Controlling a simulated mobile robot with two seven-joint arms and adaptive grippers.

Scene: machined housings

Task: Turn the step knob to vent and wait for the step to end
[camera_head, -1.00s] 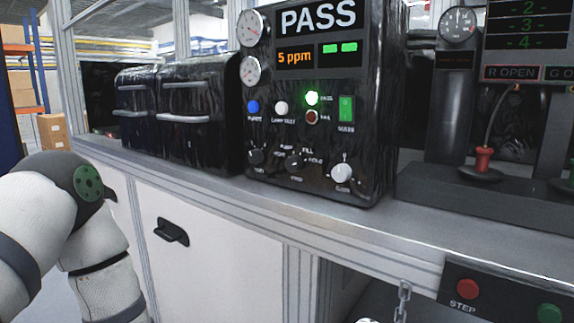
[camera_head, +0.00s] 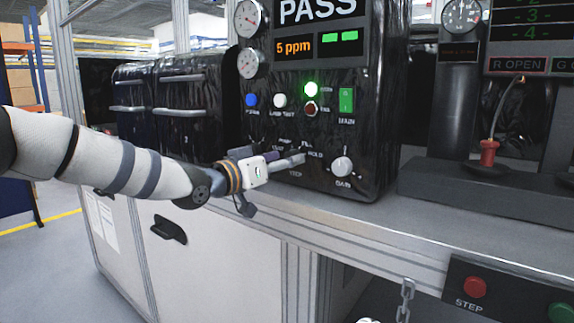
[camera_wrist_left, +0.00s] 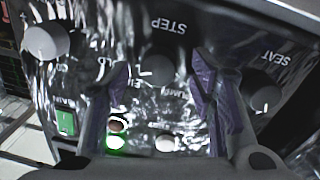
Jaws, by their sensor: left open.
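The step knob (camera_wrist_left: 158,66) is a dark round knob on the black tester's front. In the left wrist view, which shows the panel upside down, it lies between my purple-padded fingers, under the word STEP. A small white mark shows at its lower left; I cannot tell which label it points to. My left gripper (camera_head: 290,160) is open, its fingers at the panel on either side of the knob. I cannot tell whether they touch it. The black tester (camera_head: 365,110) displays PASS and 5 ppm.
A white-grey gain knob (camera_head: 342,166) is close right of my fingers; it also shows in the wrist view (camera_wrist_left: 47,42). The seat knob (camera_wrist_left: 265,98) is on the other side. A red STEP button (camera_head: 474,287) is at lower right. The bench edge (camera_head: 330,220) runs below.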

